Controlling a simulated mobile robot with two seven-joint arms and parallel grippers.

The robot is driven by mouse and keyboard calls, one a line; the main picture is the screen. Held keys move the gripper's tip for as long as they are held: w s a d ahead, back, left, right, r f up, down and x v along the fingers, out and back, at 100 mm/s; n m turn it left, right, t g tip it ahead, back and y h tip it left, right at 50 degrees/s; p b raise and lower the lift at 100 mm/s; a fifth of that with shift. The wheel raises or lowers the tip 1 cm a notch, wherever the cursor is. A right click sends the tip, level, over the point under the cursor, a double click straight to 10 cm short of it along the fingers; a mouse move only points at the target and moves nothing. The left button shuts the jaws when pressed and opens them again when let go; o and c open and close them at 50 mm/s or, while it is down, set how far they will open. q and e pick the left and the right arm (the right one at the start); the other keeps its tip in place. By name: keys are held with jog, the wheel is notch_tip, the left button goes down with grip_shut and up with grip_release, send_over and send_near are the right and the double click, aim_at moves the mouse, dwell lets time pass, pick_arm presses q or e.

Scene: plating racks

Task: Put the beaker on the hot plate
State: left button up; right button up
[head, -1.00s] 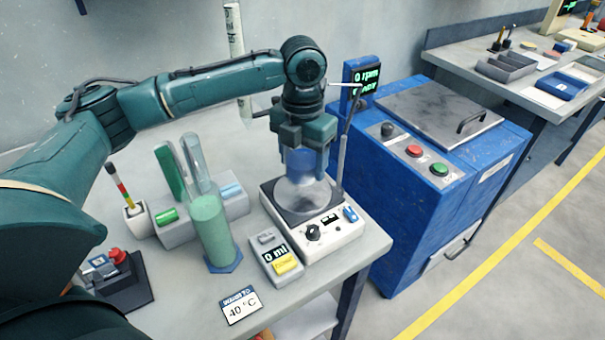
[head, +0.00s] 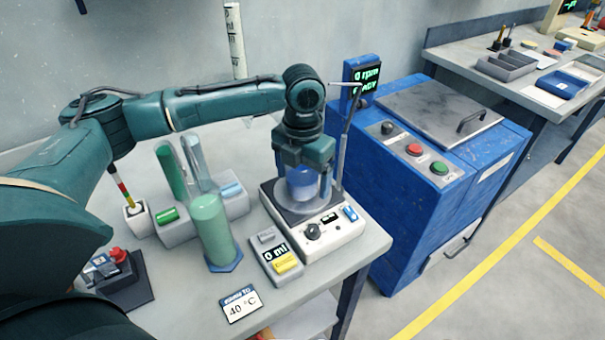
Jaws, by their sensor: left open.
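The beaker (head: 300,185), clear with blue contents, is upright over the dark top of the hot plate (head: 318,240) and appears to rest on it. The hot plate is a white unit with a black knob. My left gripper (head: 307,182) points down at the beaker, with its fingers open around the upper part. One finger shows on the right side, close to the glass; the gripper body hides the beaker's rim. My right gripper is out of view.
A thin stand rod (head: 342,150) rises right behind the hot plate. A small meter (head: 277,257) with a yellow label, a green cylinder (head: 212,230) and a tube rack (head: 235,203) stand to the left. A blue cabinet (head: 420,210) is at the right.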

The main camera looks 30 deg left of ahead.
pick_arm(q)
notch_tip(320, 180, up, 12)
jog(key=shift+r, duration=0.15)
dwell(0.5)
dwell(0.4)
